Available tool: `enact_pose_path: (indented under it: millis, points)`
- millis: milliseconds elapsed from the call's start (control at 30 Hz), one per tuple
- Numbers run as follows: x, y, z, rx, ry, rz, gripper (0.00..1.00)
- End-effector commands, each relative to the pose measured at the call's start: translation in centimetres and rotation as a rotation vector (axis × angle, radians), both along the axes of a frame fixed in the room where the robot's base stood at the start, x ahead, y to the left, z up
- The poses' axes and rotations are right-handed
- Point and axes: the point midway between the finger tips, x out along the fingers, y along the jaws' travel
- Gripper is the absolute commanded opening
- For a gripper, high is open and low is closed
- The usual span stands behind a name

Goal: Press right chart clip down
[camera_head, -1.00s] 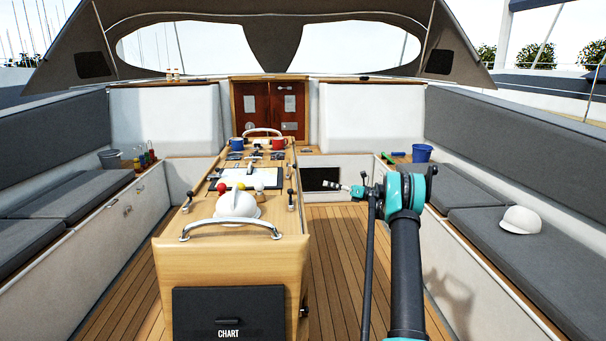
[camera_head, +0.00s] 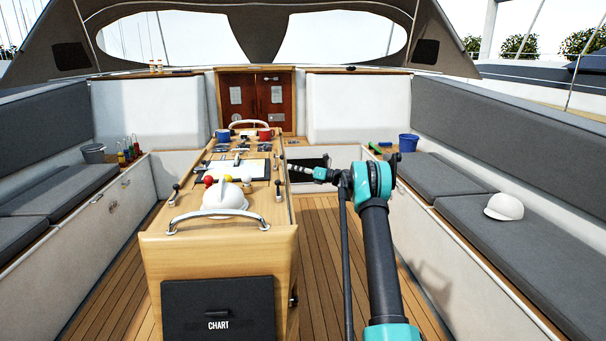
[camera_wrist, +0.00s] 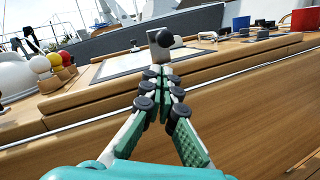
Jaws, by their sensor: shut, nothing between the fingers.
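In the wrist view, an upright metal clip with a black round knob (camera_wrist: 160,44) stands at the near edge of the chart board; it looks like the right chart clip. The white chart (camera_wrist: 122,62) lies behind it, and also shows on the console in the head view (camera_head: 228,169). My gripper (camera_wrist: 157,76) is shut and empty. Its fingertips appear just below the clip in the wrist view; whether they touch it I cannot tell. In the head view, my gripper (camera_head: 290,166) is at the right side of the console, beside the chart. The clip is too small to make out there.
The wooden console (camera_head: 220,245) carries a white dome (camera_head: 224,197), red and yellow balls, a lever (camera_head: 278,189), a blue mug (camera_head: 223,136) and a red mug (camera_head: 265,135). Clear deck (camera_head: 325,250) lies to its right, then a bench with a white cap (camera_head: 504,207).

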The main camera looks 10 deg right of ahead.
Motion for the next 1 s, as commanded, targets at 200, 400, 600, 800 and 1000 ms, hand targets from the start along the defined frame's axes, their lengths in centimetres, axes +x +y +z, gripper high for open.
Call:
enact_pose_path:
  millis: [200,400,600,800,1000]
  points:
    - [1.0,1.0,1.6,0.0,0.0,-0.001,0.0]
    - [1.2,1.2,2.0,0.0,0.0,-0.001,0.0]
    - [1.2,1.2,2.0,0.0,0.0,-0.001,0.0]
    - [0.9,1.2,2.1,-0.015,0.0,-0.001,0.0]
    - [0.2,1.3,2.3,-0.051,0.0,0.0,0.0]
